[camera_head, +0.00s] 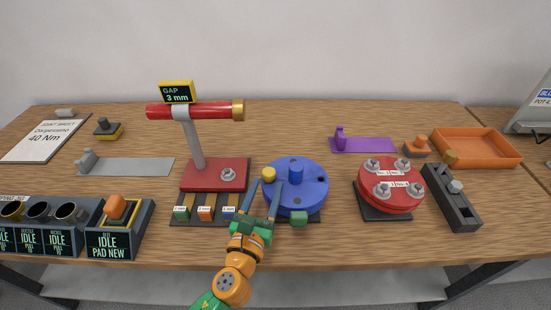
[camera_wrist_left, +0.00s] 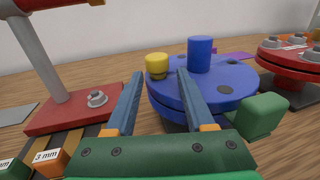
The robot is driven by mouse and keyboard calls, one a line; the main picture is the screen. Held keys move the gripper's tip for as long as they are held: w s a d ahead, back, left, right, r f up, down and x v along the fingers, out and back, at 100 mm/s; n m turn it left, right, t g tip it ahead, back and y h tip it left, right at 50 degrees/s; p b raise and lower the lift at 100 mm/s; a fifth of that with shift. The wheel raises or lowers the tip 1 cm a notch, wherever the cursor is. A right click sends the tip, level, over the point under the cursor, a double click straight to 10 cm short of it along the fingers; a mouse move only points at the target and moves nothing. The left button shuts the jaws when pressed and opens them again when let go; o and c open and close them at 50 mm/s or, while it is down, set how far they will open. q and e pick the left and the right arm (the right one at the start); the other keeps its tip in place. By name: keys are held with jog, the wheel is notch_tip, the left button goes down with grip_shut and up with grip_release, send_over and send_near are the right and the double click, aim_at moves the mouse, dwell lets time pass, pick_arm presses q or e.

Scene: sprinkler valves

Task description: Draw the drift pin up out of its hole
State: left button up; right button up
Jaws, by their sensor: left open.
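A short yellow pin (camera_head: 268,174), which I take for the drift pin, stands upright at the near left edge of the blue round flange (camera_head: 312,197). In the left wrist view the yellow pin (camera_wrist_left: 157,64) shows its wide head above the blue flange (camera_wrist_left: 232,76); its lower part and hole are hidden. My left gripper (camera_head: 268,183) is open and empty. In the left wrist view its fingertips (camera_wrist_left: 160,73) point at the pin, one to each side in the picture. I cannot tell whether they touch it. My right gripper is not in view.
A blue post (camera_head: 296,171) rises from the flange's middle, and a green block (camera_head: 299,218) sits at its near edge. The red stand (camera_head: 215,175) is close on the left, with gauge blocks (camera_head: 204,213) before it. A red flange (camera_head: 390,191) stands right.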

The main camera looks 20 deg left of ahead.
pick_arm(q)
jog(key=w, duration=0.5)
jog(key=w+p, duration=0.1)
jog(key=w, duration=0.1)
jog(key=shift+w+a+r, duration=0.15)
jog(key=shift+a+r, duration=0.1)
jog(key=shift+r, duration=0.2)
grip_shut()
